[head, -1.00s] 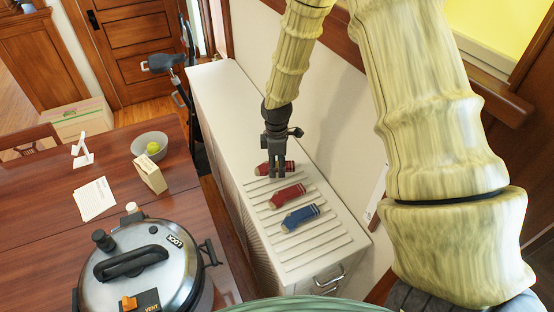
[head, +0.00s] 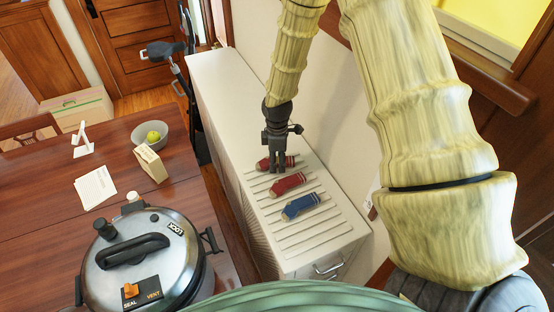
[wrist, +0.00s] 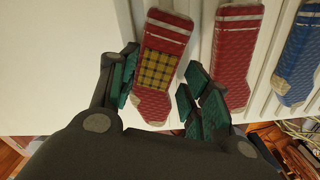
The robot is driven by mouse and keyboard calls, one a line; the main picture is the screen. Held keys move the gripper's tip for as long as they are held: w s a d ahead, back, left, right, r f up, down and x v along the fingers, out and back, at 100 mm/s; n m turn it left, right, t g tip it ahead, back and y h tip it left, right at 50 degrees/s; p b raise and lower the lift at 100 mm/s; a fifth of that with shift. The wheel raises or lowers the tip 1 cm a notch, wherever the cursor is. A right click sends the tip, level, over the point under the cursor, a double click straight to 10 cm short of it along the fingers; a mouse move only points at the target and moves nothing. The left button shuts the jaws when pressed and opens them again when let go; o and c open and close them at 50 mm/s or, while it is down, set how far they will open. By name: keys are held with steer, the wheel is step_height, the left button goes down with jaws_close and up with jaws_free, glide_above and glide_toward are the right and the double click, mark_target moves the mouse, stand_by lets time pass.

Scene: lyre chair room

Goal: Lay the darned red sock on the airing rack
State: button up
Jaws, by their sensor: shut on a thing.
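The darned red sock (wrist: 158,62) has white bands and a yellow-and-green checked patch. It lies on the slatted white airing rack (head: 318,233), at the far end of a row of socks in the head view (head: 264,164). My gripper (head: 276,168) is down at this sock, pointing downward. In the wrist view my gripper (wrist: 160,95) has one finger on each side of the sock near its patch and is shut on it. Whether the sock touches the slats everywhere is hidden.
A plain red sock (head: 287,184) and a blue sock (head: 300,206) lie beside it on the rack. The rack tops a white cabinet (head: 215,80) against the wall. A table at left holds a pressure cooker (head: 145,258), a bowl (head: 165,142) and a small box (head: 150,163).

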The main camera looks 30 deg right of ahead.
steer(key=shift+f+b, duration=0.3)
steer(key=shift+f, duration=0.25)
steer(key=o, duration=1.1)
steer(key=shift+c, duration=0.2)
step_height(320, 180, up, 12)
